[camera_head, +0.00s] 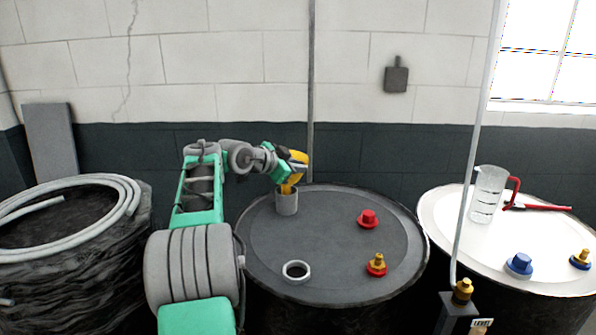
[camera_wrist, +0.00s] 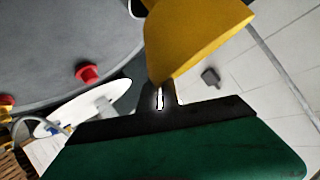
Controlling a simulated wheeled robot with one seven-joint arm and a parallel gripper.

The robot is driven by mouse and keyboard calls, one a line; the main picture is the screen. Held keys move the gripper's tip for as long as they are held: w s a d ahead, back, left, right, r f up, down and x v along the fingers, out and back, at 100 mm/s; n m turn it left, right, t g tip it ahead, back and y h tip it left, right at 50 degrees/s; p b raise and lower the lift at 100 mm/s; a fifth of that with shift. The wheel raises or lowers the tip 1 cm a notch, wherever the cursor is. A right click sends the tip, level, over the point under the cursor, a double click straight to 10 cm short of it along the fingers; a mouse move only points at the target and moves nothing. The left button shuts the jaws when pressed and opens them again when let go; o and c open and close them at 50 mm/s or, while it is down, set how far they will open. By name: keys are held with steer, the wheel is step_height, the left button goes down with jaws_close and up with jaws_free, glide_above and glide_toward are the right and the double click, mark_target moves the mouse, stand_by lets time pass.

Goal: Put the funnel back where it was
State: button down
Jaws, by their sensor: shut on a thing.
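The yellow funnel (camera_head: 299,157) is held by my gripper (camera_head: 290,168) above the back left part of the grey drum lid. The funnel is tilted, and its narrow end points down at the mouth of a grey open cylinder (camera_head: 287,205). I cannot tell whether the tip is inside the cylinder or just over it. In the wrist view the funnel's wide yellow cone (camera_wrist: 200,35) fills the top middle, and my gripper (camera_wrist: 160,97) is shut on it. The spout is hidden in that view.
The grey drum (camera_head: 335,235) also bears a pale ring (camera_head: 297,270), a red cap (camera_head: 368,218) and a red-and-brass fitting (camera_head: 376,264). A white drum at right bears a clear jug (camera_head: 488,194) and a blue cap (camera_head: 519,265). A thin upright pipe (camera_head: 470,150) stands between the drums.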

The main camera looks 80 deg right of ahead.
steer(key=shift+f+b, duration=0.4)
steer(key=shift+f, duration=1)
steer(key=shift+f, duration=0.2)
steer(key=c, duration=1.6)
jaws_free()
steer(key=shift+o, duration=0.2)
steer(key=shift+r, duration=0.1)
